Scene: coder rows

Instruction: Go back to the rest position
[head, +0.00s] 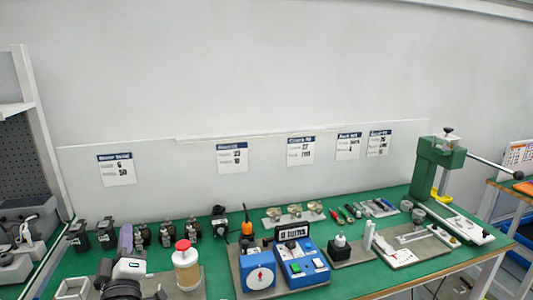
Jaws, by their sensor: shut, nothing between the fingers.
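The fingers of my gripper do not show in the head view. A white and black rounded part rises at the bottom edge, left of the middle. It looks like part of my own arm, but I cannot tell which part. The green workbench (350,280) stretches across the lower half in front of a pale wall.
A jar with a red lid (186,265) stands near the front. Blue boxed devices (300,262) sit on a grey mat right of it. A green lever press (436,165) stands at the right, its handle reaching past the bench. Several small parts line the back.

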